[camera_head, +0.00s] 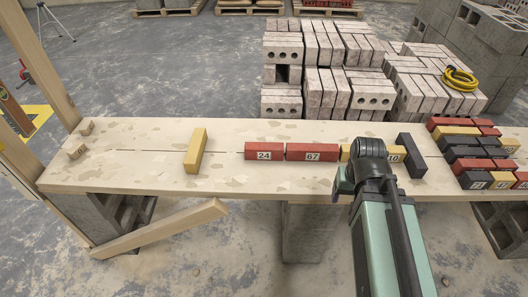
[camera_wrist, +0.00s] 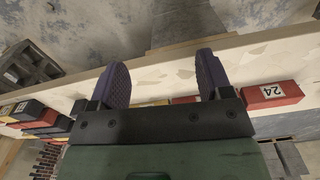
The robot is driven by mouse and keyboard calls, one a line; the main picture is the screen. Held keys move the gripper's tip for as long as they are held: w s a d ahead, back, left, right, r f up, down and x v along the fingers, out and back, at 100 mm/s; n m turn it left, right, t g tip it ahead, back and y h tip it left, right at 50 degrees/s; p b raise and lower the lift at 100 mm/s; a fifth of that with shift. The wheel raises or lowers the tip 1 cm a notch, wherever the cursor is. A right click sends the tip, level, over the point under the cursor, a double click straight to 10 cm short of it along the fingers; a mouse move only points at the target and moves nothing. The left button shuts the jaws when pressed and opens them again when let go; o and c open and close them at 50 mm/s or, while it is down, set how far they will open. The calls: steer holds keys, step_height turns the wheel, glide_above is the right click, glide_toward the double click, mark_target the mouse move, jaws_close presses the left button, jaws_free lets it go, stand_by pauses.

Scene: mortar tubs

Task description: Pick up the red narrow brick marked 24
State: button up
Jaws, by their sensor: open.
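The red narrow brick marked 24 (camera_head: 264,153) lies on the plank bench, at the left end of a row, its number facing my body. In the wrist view the brick marked 24 (camera_wrist: 272,95) is at the right, outside my gripper. My gripper (camera_wrist: 162,78) is open, its two dark fingers apart with no brick held between them. In the head view my arm hides the fingers; my wrist is right of the brick marked 24, over the row's right part.
A red brick marked 67 (camera_head: 312,152) sits close against the right of 24. A yellow brick (camera_head: 345,153) is partly hidden by my arm. A black brick (camera_head: 411,155) and a yellow brick (camera_head: 195,150) stand apart. Stacked bricks (camera_head: 478,152) fill the right end. Bench left of 24 is mostly clear.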

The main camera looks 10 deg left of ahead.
steer(key=shift+o, duration=0.4)
steer(key=n+y+b, duration=0.2)
steer(key=n+y, duration=0.2)
steer(key=n, duration=1.2)
glide_toward(264, 146)
steer(key=shift+w+d+f, duration=0.1)
steer(key=shift+w+f, duration=0.25)
steer(key=shift+f, duration=0.35)
steer(key=n, duration=0.3)
steer(key=shift+s+r+y, duration=0.15)
steer(key=shift+s+y, duration=0.05)
steer(key=shift+y, duration=0.1)
steer(key=b+x, duration=0.5)
steer(key=x, duration=0.1)
steer(key=shift+d, duration=0.1)
steer(key=shift+s, duration=0.1)
